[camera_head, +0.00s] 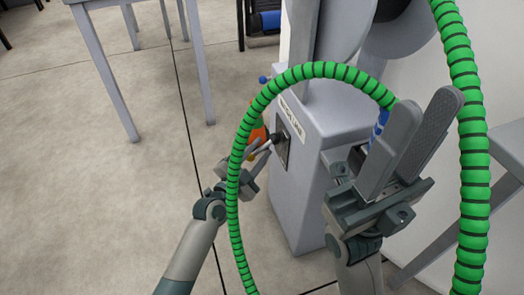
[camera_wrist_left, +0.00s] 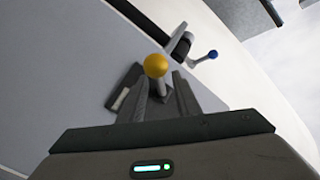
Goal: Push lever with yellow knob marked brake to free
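In the left wrist view, a yellow knob (camera_wrist_left: 155,65) sits on a short grey stem above a dark plate (camera_wrist_left: 125,88). My left gripper (camera_wrist_left: 167,84) is open, its two fingers apart, close to the knob and stem. I cannot tell whether they touch. In the head view, my left gripper (camera_head: 262,147) is at a dark panel (camera_head: 282,143) on the side of a grey cabinet, beside a dark knob (camera_head: 279,137).
A lever with a blue knob (camera_wrist_left: 212,54) is beyond the yellow one. A green ribbed hose (camera_head: 325,70) arches over the grey cabinet (camera_head: 345,105) and passes in front of my left gripper. An orange part (camera_head: 255,133) is behind the hose. Open floor lies left.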

